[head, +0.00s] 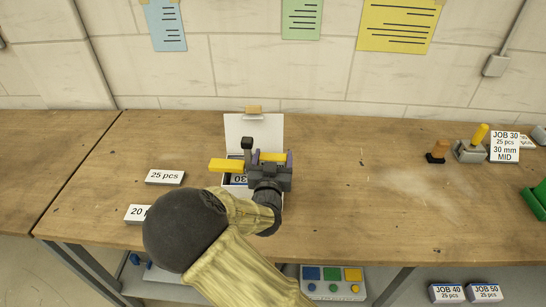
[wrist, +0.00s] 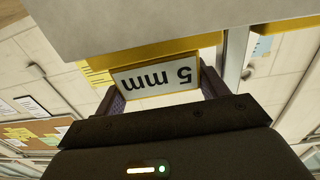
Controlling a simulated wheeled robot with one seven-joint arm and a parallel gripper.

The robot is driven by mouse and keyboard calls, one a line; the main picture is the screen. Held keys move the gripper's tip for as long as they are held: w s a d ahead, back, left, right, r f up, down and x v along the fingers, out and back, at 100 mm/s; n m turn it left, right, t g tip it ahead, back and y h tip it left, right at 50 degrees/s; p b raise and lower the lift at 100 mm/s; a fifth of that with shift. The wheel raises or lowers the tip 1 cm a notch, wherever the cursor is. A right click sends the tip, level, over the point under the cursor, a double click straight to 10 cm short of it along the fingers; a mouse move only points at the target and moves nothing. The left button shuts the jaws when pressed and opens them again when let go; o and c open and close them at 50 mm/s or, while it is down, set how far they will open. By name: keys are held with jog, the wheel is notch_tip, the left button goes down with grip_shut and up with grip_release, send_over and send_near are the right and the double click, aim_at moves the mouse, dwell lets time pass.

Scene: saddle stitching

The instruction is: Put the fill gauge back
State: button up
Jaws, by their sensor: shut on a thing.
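The fill gauge (head: 228,165) is a yellow bar, seen in the head view over a white box with its lid raised (head: 253,130). The box has a label reading "30", partly hidden by my gripper. Whether the gauge touches the box cannot be told.
Cards reading "25 pcs" (head: 165,177) and "20 p…" (head: 136,213) lie left of my arm. At the right stand a brown-handled tool (head: 438,152), a grey device with a yellow handle (head: 470,150), a "JOB 30" sign (head: 505,147) and a green object (head: 535,200). The middle right bench (head: 370,220) is clear.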

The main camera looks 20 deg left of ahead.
jog(key=shift+w+d, duration=0.1)
jog(key=shift+d, duration=0.1)
jog(key=shift+f, duration=0.1)
jog(key=o, duration=1.3)
jog(key=shift+s+a, duration=0.2)
jog(key=shift+s, duration=0.1)
jog(key=shift+s+d+f, duration=0.1)
jog(key=shift+s+f, duration=0.05)
jog(key=shift+s, duration=0.1)
jog(key=s+d+b, duration=0.3)
jog(key=s, duration=1.3)
jog(key=shift+s+r+b, duration=0.2)
jog(key=shift+r+b, duration=0.1)
jog(key=shift+b, duration=0.1)
